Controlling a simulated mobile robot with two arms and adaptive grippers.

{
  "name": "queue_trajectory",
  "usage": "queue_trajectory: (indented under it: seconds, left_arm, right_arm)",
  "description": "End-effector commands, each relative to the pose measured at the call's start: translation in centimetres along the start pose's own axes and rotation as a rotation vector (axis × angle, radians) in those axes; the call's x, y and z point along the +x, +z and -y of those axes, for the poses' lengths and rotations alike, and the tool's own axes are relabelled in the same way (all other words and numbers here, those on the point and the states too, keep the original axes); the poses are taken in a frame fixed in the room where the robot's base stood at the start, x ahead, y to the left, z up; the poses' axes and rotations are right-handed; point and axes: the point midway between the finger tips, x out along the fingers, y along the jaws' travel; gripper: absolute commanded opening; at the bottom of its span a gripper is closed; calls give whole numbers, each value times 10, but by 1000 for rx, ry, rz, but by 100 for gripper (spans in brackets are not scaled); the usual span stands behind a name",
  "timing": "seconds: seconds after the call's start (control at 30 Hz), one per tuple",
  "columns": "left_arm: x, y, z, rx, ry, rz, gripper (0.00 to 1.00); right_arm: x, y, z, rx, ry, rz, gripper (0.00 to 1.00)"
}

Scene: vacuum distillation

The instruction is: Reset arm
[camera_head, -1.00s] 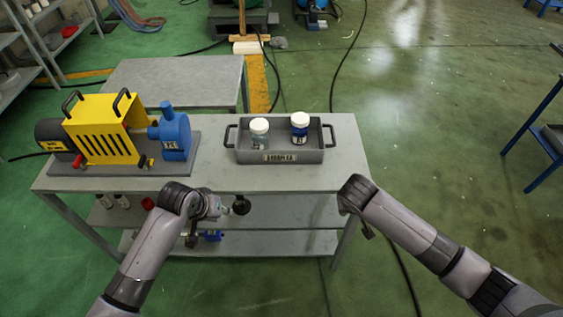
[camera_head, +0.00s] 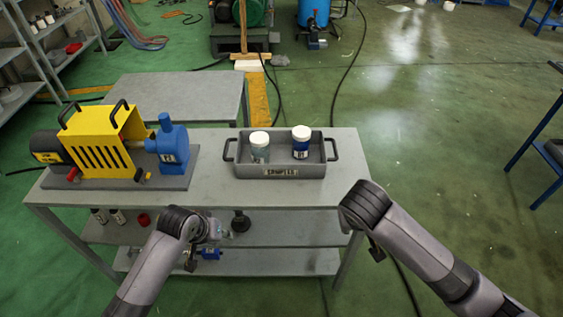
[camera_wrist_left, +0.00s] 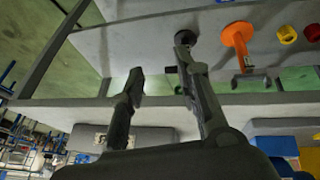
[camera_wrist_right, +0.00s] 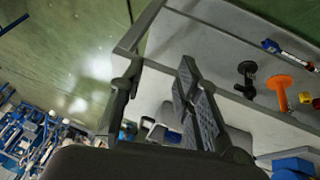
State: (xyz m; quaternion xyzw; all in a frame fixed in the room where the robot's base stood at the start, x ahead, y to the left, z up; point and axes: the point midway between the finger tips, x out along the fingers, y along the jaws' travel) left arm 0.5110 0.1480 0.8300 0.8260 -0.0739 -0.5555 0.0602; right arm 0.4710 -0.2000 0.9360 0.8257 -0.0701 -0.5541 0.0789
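My left gripper (camera_head: 203,246) is in front of the workbench's near edge, mostly hidden behind its wrist in the head view. The left wrist view shows its two fingers (camera_wrist_left: 161,62) spread apart with nothing between them. My right gripper (camera_head: 374,250) is by the bench's right front corner, largely hidden by its own arm. The right wrist view shows its fingers (camera_wrist_right: 159,66) apart and empty. Both forearms reach in from the bottom corners of the head view.
The workbench (camera_head: 220,186) carries a grey samples tray (camera_head: 281,171) with two white-capped jars (camera_head: 260,146) (camera_head: 301,142), and a yellow-and-blue pump (camera_head: 108,145) at left. Small items, including an orange one (camera_wrist_left: 237,38), sit on its lower shelf. Floor at right is open.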

Motion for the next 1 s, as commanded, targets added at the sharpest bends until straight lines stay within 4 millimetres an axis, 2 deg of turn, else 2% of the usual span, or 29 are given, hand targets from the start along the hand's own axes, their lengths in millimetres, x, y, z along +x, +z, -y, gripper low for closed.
queue_trajectory:
  seconds: [0.2, 0.67, 0.77, 0.83, 0.87, 0.93, 1.0]
  left_arm:
    - [0, 0, 0, 0, 0, 0, 30]
    - [2, 2, 1, -1, -1, 2, 30]
    - [16, 12, 8, -8, -10, 11, 30]
    - [37, 28, 19, -18, -21, 22, 30]
    - [48, 37, 25, -20, -29, 28, 30]
    - [76, 67, 42, -25, -51, 46, 30]
    - [105, 104, 60, -24, -75, 66, 30]
  right_arm:
    - [-11, 0, 0, 0, 0, 0, 30]
    - [-8, 0, 0, 0, -1, 2, 30]
    - [10, 3, 5, 0, -16, 17, 30]
    - [38, 7, 10, 2, -38, 34, 30]
    - [54, 11, 13, 3, -50, 42, 30]
    - [96, 26, 19, 2, -79, 64, 30]
    - [142, 50, 24, -4, -106, 85, 30]
